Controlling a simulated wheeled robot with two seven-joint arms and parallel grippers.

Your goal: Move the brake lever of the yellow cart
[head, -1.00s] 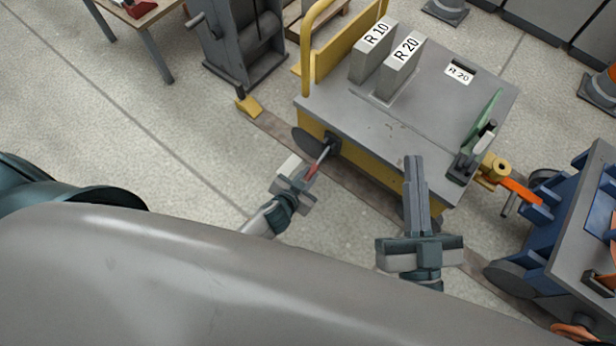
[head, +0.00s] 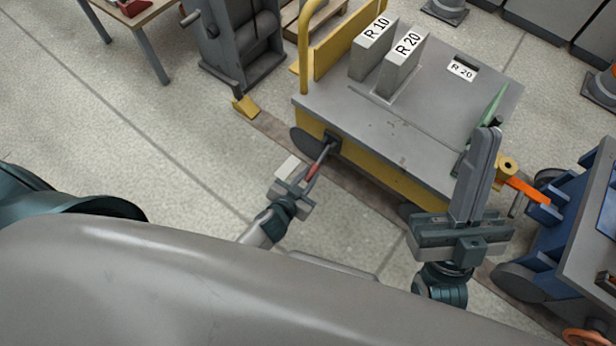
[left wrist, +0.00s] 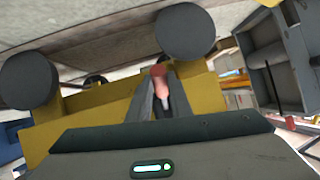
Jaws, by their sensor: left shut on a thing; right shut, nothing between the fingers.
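The yellow cart (head: 440,140) has a grey top and stands at the centre right of the head view. Its brake lever (head: 320,157) sticks out from the near side by a wheel, a grey rod with a red grip. My left gripper (head: 309,180) is shut on the red grip. In the left wrist view the lever's red end (left wrist: 160,73) shows between the fingers, and the cart's yellow side (left wrist: 205,105) is behind. My right gripper (head: 488,140) is shut and empty, in front of the cart's right part, hiding some of it.
Two grey blocks marked R 10 (head: 373,48) and R 20 (head: 402,60) stand on the cart top. A blue cart (head: 570,220) is at the right, with an orange bar (head: 528,190) between the carts. A yellow wedge (head: 246,106) lies on the floor at left.

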